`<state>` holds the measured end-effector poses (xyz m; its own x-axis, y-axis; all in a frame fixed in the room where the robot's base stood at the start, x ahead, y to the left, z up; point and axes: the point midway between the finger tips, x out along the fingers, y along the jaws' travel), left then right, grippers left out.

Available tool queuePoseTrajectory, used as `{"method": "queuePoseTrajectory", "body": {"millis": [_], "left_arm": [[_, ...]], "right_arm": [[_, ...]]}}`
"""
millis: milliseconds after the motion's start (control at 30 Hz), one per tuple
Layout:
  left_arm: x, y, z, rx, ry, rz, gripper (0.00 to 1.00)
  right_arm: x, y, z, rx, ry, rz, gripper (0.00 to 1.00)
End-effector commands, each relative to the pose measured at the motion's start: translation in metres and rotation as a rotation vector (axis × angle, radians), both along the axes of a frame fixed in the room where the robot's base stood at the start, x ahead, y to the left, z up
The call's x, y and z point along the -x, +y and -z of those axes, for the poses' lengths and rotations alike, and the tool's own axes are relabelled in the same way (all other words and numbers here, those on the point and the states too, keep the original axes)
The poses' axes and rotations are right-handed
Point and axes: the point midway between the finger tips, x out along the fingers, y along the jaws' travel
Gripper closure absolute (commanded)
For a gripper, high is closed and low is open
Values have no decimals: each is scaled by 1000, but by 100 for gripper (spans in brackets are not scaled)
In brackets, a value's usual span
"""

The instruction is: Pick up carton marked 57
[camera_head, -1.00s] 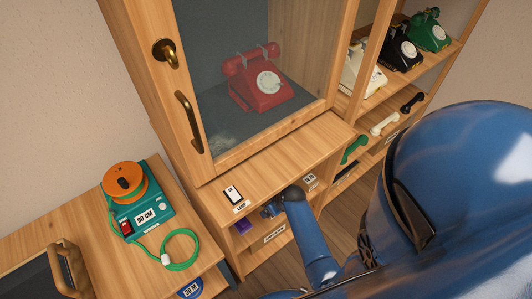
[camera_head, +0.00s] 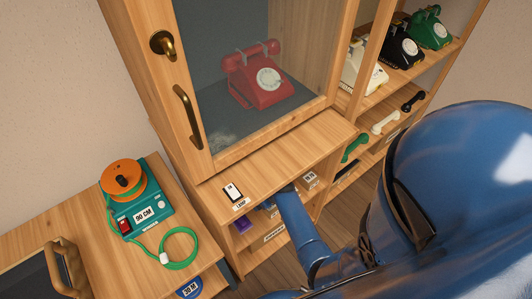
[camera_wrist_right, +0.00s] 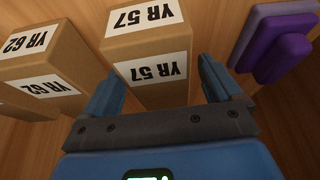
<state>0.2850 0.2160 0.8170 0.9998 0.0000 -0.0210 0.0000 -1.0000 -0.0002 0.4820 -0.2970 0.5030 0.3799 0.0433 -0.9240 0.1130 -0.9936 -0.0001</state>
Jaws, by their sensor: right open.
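The carton marked YR 57 (camera_wrist_right: 150,52) is a brown box with white labels in the right wrist view. It stands between the two blue fingers of my right gripper (camera_wrist_right: 158,92), which is open around its near end. Gaps show beside the fingers. In the head view my right arm reaches into the low shelf under the cabinet, and its gripper is hidden there. My left gripper is not in view.
A carton marked YR 62 (camera_wrist_right: 50,70) stands just left of the 57 carton. Purple blocks (camera_wrist_right: 273,42) lie to its right. A cabinet top (camera_head: 275,158) overhangs the shelf. A teal cord reel (camera_head: 136,200) stands on the left-hand furniture.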

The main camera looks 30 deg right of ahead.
Motion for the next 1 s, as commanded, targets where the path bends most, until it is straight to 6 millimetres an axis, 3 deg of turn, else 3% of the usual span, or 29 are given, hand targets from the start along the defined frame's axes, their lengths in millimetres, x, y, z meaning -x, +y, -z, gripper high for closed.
{"method": "queuePoseTrajectory", "body": {"millis": [733, 1000], "left_arm": [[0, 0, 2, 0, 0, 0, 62], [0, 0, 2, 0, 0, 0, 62]], "right_arm": [[0, 0, 5, 0, 0, 0, 8], [0, 0, 5, 0, 0, 0, 48]]}}
